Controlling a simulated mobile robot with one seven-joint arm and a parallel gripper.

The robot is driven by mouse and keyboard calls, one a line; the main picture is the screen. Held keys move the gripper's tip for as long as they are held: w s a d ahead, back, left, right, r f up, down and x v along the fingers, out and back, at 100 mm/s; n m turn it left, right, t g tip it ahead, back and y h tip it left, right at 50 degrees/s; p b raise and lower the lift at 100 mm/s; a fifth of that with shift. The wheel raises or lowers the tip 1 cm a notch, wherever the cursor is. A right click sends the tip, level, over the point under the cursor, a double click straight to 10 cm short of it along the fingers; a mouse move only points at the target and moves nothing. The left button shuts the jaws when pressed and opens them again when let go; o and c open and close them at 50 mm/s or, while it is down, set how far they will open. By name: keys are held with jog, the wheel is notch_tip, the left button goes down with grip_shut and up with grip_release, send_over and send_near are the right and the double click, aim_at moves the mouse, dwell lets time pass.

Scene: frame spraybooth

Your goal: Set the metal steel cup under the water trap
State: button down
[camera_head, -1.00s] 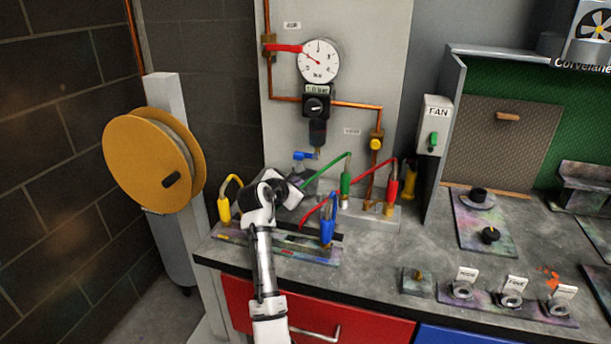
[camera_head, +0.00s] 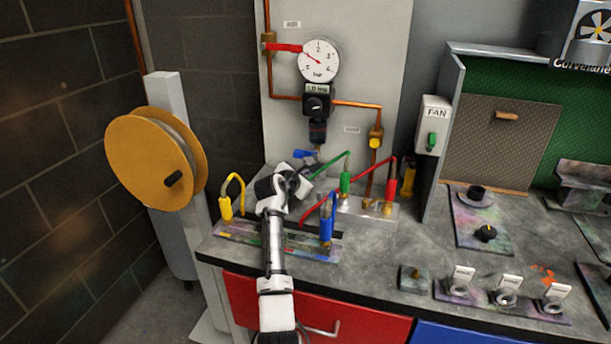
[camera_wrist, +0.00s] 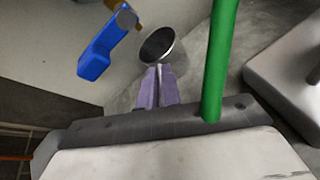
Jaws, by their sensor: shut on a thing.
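The steel cup (camera_wrist: 160,46) shows in the wrist view as a shiny metal rim with a dark inside. My gripper (camera_wrist: 158,72) has its two purple fingers shut on the near side of the cup. The water trap (camera_head: 317,131) is the dark bowl under the regulator and round gauge on the back panel. A blue-handled drain valve (camera_head: 303,154) hangs below it; its blue handle (camera_wrist: 97,58) is left of the cup in the wrist view. In the head view my gripper is just below the valve, and my arm hides most of the cup.
A green hose (camera_head: 331,166) with a green fitting (camera_head: 345,182) passes close to the right of my gripper, also in the wrist view (camera_wrist: 220,60). A yellow fitting (camera_head: 225,208) stands left.

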jog(key=c, duration=1.6)
grip_release()
jog(key=shift+f, duration=0.1)
jog(key=shift+s+r, duration=0.1)
jog(key=shift+r, duration=0.1)
jog(key=b+v, duration=0.2)
jog(key=v, duration=1)
